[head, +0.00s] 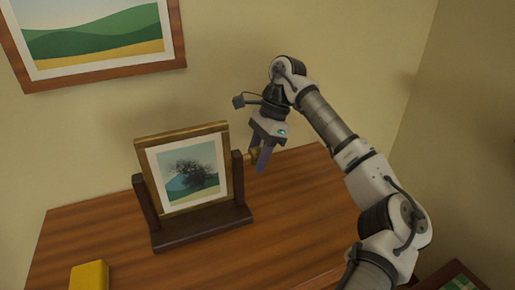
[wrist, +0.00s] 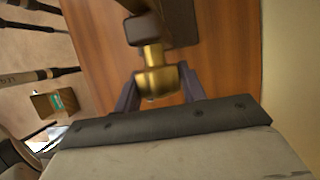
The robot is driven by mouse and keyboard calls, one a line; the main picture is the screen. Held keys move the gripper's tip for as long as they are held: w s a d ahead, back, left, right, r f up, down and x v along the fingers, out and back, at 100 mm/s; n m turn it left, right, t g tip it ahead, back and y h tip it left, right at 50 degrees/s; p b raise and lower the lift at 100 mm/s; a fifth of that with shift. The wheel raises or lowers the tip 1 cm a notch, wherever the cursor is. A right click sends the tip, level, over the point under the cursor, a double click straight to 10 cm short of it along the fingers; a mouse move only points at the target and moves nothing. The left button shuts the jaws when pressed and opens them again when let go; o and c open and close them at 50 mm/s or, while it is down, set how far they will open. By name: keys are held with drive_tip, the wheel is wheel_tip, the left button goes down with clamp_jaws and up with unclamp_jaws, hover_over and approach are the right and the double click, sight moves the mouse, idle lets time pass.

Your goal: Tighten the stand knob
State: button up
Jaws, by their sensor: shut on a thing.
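A brass knob (head: 252,155) sticks out from the right upright. In the wrist view the brass knob (wrist: 156,82) lies between my fingers, with its shaft running to the dark upright (wrist: 150,28). My gripper (head: 261,157) comes down from above on the right side of the stand. In the wrist view my gripper (wrist: 158,90) is shut on the knob, one finger on each side.
The wooden table (head: 290,225) is clear in front and to the right of the stand. A yellow block (head: 90,275) lies at the front left. A framed landscape (head: 95,35) hangs on the wall behind. The right wall stands beyond my arm.

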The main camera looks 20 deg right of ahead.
drive_tip(key=shift+g, duration=0.3)
idle(0.4)
drive_tip(key=o, duration=1)
drive_tip(key=p+v, duration=0.3)
drive_tip(key=v, duration=1.1)
